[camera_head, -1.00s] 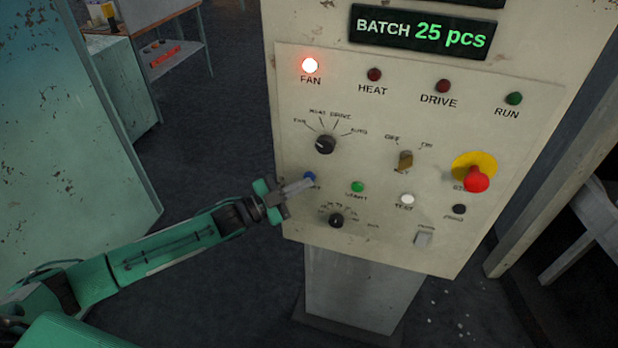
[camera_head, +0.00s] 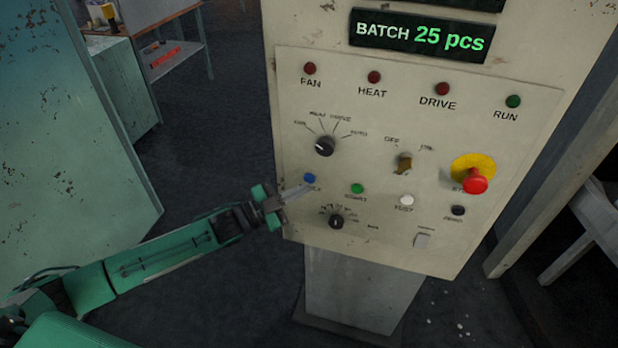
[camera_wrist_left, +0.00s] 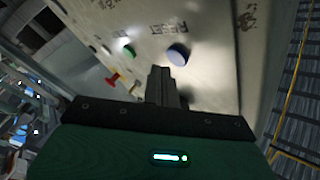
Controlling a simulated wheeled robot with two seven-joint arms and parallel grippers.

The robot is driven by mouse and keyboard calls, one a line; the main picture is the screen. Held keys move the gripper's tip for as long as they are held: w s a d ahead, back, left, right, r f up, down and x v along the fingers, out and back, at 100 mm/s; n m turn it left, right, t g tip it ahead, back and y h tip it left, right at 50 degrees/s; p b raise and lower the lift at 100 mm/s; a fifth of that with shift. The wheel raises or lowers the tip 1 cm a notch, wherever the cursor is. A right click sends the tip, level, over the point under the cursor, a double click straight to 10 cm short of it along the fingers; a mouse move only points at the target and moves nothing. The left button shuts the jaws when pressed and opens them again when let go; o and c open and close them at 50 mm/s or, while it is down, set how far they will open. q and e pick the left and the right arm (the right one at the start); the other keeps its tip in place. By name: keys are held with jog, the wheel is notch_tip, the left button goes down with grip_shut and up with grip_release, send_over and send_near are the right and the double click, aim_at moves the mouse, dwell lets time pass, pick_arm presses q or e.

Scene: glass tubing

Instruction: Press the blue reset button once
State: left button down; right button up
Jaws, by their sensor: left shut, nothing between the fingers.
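The blue reset button (camera_head: 309,177) is at the left of the lower row on the cream control panel (camera_head: 430,250). In the left wrist view the blue button (camera_wrist_left: 178,54) sits beside the printed word RESET, ahead of the fingers and a little to their right. My left gripper (camera_head: 306,188) is shut and empty, its fingertips just below the button in the head view. In the left wrist view the shut fingers (camera_wrist_left: 160,75) appear apart from the button. My right gripper is not in view.
A green START button (camera_head: 357,188), white TEST button (camera_head: 406,200) and dark knob (camera_head: 336,221) are close by. A red mushroom button (camera_head: 475,180) is at the right. The FAN lamp (camera_head: 310,68) is dark. The display (camera_head: 422,35) reads BATCH 25 pcs.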

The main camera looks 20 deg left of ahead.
pick_arm(q)
jog(key=s+p, duration=0.2)
jog(key=s, duration=0.3)
dwell(0.5)
jog(key=shift+a, duration=0.1)
dwell(0.6)
